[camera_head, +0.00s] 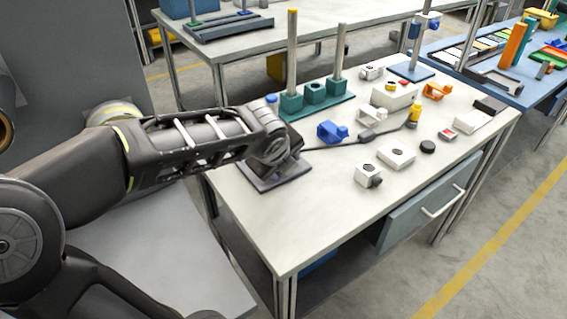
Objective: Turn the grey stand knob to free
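A flat grey stand base (268,187) lies at the left edge of the white table. My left arm reaches in from the left, and its dark wrist and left gripper (285,152) are over this base. The wrist covers the upper part of the grey stand. I cannot see its knob or which way it is set. The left fingertips are hidden, so I cannot tell if they are open, shut or touching anything. My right gripper is not in view.
A teal stand (315,96) with two tall posts stands just behind my wrist. A blue clamp (332,132) and a dark cable (340,144) lie to the right. White blocks (397,156) and a black disc (428,147) lie farther right. The front table top is clear.

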